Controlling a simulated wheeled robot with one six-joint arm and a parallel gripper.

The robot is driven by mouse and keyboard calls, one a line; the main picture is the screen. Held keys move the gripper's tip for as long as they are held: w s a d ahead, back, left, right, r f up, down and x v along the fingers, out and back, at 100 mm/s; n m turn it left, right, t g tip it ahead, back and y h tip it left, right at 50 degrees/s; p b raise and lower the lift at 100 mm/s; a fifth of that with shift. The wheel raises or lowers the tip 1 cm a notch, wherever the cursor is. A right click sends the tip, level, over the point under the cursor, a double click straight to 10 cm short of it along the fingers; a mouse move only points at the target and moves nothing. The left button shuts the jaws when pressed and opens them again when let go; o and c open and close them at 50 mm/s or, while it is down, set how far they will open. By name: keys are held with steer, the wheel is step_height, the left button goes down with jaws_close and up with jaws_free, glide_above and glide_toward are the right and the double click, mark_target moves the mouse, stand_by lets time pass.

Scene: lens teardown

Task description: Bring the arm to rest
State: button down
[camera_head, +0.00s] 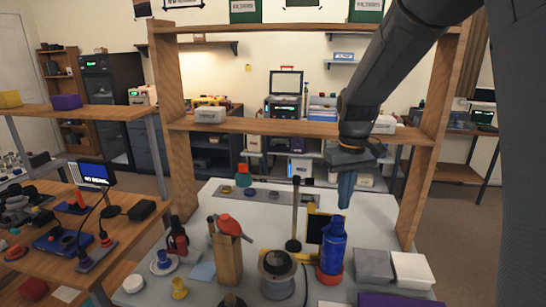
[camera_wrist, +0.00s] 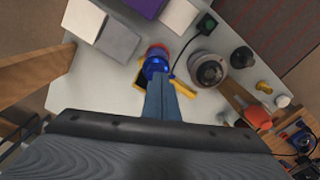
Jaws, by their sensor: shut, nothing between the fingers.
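My gripper (camera_head: 346,192) hangs from the arm at the right of the head view, pointing down with its fingers together and nothing between them. In the wrist view my gripper (camera_wrist: 163,84) points at the workbench. It is above the bench (camera_head: 375,237), near the blue bottle (camera_head: 333,247), and appears apart from it in the head view. In the wrist view the blue bottle (camera_wrist: 155,67) lies just beyond the fingertips. The bottle stands upright in a red ring-shaped base (camera_head: 328,277).
A wooden frame with a shelf (camera_head: 265,126) stands over the bench behind my gripper. On the bench are a dark round lens-like part (camera_head: 277,265), a wooden block (camera_head: 227,258), a black stand (camera_head: 294,215), and grey (camera_head: 373,265) and white (camera_head: 411,269) boxes. A cluttered wooden table (camera_head: 130,237) is at left.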

steer(key=s+f+m+b, duration=0.1)
steer(key=s+f+b, duration=0.1)
steer(key=s+f, duration=0.4)
steer(key=s+f+m+t+b, duration=0.1)
steer(key=s+f, duration=0.5)
steer(key=s, duration=0.6)
steer(key=shift+m+b, duration=0.6)
steer(key=shift+b, duration=0.6)
